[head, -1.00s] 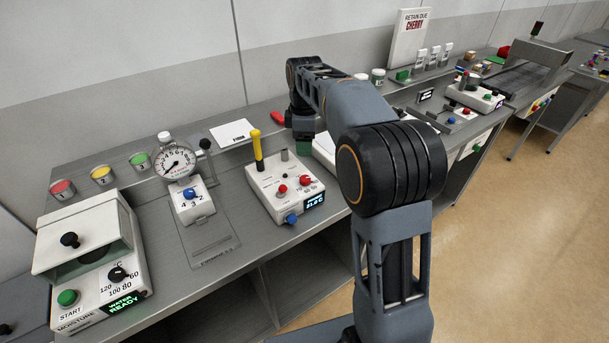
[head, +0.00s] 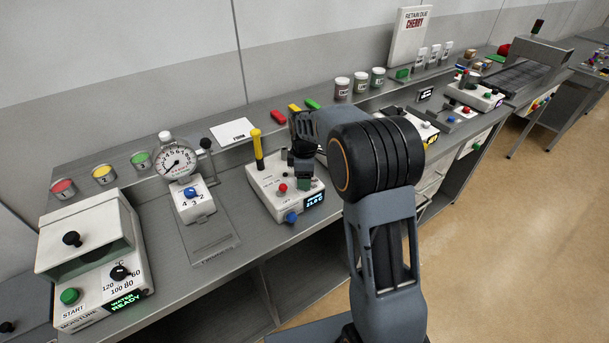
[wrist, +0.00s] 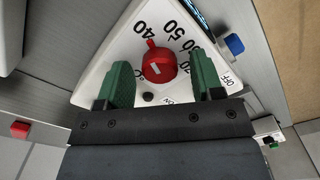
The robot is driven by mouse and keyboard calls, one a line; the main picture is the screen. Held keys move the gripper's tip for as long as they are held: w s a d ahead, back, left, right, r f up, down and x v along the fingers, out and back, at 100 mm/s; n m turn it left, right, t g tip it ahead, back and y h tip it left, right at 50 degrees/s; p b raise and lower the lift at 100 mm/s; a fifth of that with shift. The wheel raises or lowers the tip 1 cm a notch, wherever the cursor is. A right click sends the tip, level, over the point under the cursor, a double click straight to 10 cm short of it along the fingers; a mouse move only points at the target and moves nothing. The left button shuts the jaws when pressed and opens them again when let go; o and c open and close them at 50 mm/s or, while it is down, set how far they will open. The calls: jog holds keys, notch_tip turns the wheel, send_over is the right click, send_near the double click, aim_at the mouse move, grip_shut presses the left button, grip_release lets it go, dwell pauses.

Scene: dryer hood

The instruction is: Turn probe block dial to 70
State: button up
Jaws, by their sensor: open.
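The probe block (head: 264,204) is a white box with a yellow-handled probe (head: 257,148) standing at its back left. In the wrist view its red dial (wrist: 158,65) sits on a white face with numerals including 40 and 50. A small red nub on the dial's rim points roughly toward 40, and its top has a white mark. My gripper (wrist: 164,82) is open, with green fingers on either side of the dial and gaps between.
A blue knob (head: 291,217) and lit display (head: 314,198) are on the block's front. A red knob (head: 283,187) shows on its top. A gauge stand (head: 193,205) is to the left, a moisture unit (head: 93,255) farther left. Lidded jars (head: 360,82) stand behind.

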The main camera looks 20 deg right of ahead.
jog(key=shift+c, duration=0.2)
jog(key=c, duration=0.9)
